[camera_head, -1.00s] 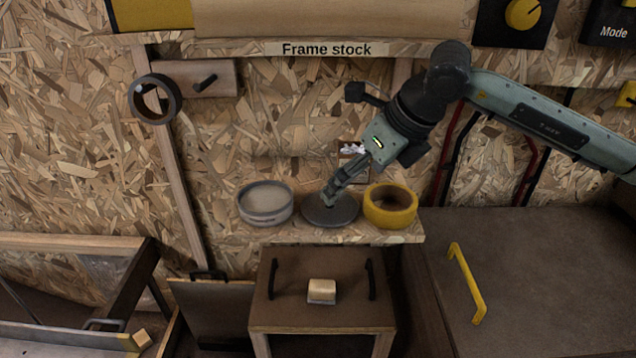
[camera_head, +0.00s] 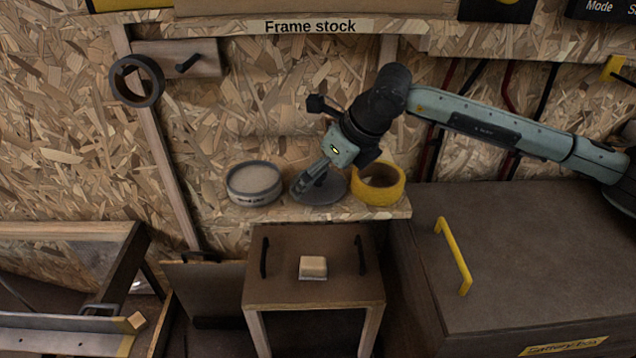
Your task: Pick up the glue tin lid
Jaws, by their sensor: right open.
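The glue tin lid (camera_head: 325,193) is a dark grey disc on the wall shelf. It sits between an open grey tin (camera_head: 253,184) with a pale inside and a roll of yellow tape (camera_head: 378,185). My right gripper (camera_head: 308,182) reaches down from the upper right, with its fingers over the left part of the lid. The gripper is open. Its fingers overlap in this view and hide part of the lid, so I cannot tell whether they touch it. My left gripper is not in view.
The narrow shelf (camera_head: 290,213) sits below the "Frame stock" label. Below it, a brown stool (camera_head: 285,288) bears a pale block (camera_head: 313,266). A black ring (camera_head: 137,80) hangs on the wall. A large brown box (camera_head: 520,260) with a yellow handle stands at right.

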